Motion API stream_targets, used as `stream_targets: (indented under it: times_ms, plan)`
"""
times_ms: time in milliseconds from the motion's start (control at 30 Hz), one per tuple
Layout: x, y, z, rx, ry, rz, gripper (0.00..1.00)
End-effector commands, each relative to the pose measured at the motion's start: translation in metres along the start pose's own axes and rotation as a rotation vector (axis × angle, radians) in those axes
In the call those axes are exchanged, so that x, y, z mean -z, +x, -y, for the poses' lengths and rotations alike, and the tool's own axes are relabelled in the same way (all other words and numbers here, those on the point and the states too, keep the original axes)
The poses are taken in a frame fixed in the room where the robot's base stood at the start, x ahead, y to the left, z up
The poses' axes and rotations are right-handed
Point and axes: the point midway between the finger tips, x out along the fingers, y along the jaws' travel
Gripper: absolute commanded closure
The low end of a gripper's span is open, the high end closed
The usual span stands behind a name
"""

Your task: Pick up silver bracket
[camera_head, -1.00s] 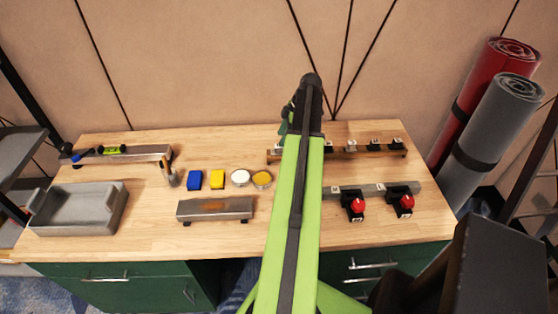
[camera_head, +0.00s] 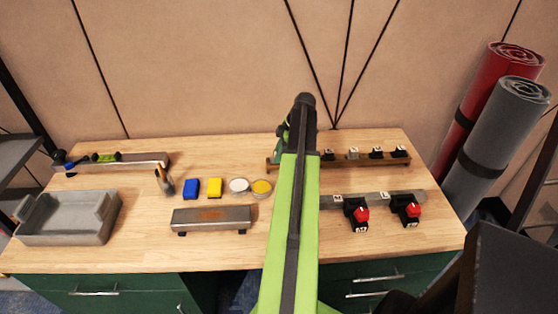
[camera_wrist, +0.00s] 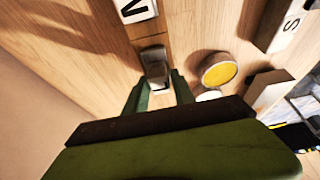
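A small grey metal piece, which looks like the silver bracket (camera_wrist: 154,62), lies at the fingertips in the wrist view. My gripper (camera_wrist: 158,88) has its two green fingers apart, one on each side of the piece's near end. I cannot tell whether they touch it. In the head view my gripper (camera_head: 284,133) is partly seen at the back of the workbench, beside the left end of the back rack (camera_head: 335,161). My arm hides the bracket there.
The back rack holds several dark pieces; a front rack (camera_head: 385,196) holds two red-and-black parts. Yellow (camera_head: 261,188) and white (camera_head: 239,186) discs, yellow and blue blocks, and a metal bar (camera_head: 212,217) lie left of my arm. A grey tray (camera_head: 68,235) stands far left.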

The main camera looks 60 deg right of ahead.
Motion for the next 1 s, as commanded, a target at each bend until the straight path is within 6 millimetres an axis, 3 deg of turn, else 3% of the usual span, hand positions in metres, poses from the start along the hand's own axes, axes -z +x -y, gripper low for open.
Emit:
stream_targets:
  times_ms: [33,200,667,867,1000]
  plan:
    - [0.0,0.0,0.0,-0.001,0.0,0.0,0.79]
    - [0.0,0.0,0.0,-0.001,0.0,0.0,1.0]
    - [0.002,-0.003,0.0,0.0,-0.001,0.0,1.0]
    - [0.011,-0.025,0.0,0.0,-0.001,0.0,1.0]
    - [0.021,-0.05,0.0,-0.001,0.0,0.0,1.0]
